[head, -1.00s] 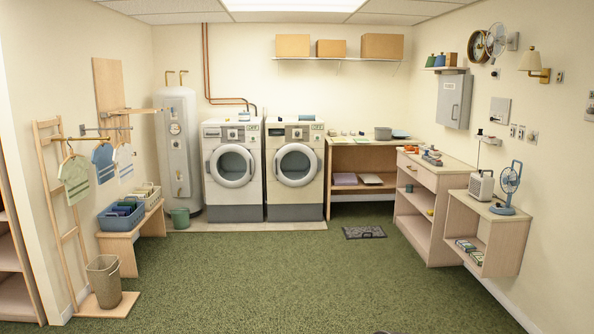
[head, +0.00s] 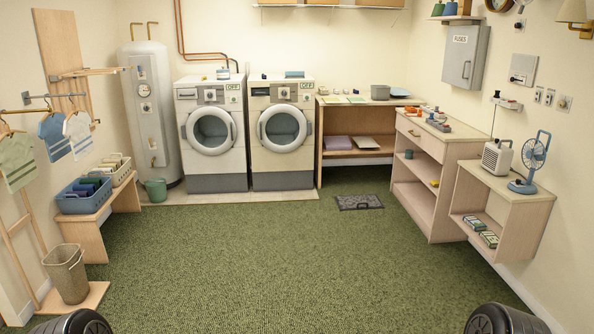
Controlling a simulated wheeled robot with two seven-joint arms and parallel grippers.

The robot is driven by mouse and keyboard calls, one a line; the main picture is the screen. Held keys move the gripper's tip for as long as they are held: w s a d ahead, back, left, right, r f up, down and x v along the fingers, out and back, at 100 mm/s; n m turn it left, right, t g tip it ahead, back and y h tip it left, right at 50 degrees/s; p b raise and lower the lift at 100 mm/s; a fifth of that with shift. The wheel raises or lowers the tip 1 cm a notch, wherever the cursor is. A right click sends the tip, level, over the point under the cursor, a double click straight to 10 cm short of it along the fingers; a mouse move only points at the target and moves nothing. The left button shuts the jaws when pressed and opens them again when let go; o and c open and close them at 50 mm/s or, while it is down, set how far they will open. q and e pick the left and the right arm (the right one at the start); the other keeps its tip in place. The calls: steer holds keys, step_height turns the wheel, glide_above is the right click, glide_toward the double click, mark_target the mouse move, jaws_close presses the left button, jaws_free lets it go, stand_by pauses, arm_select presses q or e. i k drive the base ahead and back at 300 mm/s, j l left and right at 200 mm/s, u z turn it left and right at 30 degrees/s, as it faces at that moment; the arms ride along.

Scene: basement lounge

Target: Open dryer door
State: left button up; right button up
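Two white front-loading machines stand side by side against the back wall: a left machine (head: 211,164) and a right machine (head: 283,162). Each has a grey base and an "OFF" sign at its upper right. The left machine's round door (head: 211,131) and the right machine's round door (head: 283,128) both look shut. I cannot tell from their looks which one is the dryer. Dark rounded parts of mine show at the bottom left and bottom right edges. Neither gripper is in view.
Open green carpet (head: 250,255) lies between me and the machines. A dark mat (head: 359,202) lies right of centre. A bench with baskets (head: 92,232) and a bin (head: 67,274) stand left. A shelf cabinet (head: 430,180) and a low shelf with a fan (head: 533,160) stand right.

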mark_target(306, 127)
steer(key=i, duration=5.35)
steer(key=i+z, duration=0.15)
steer(key=i, duration=0.45)
steer(key=i+z, duration=0.2)
steer(key=i, duration=0.4)
steer(key=i+j+z, duration=0.15)
steer(key=i, duration=0.45)
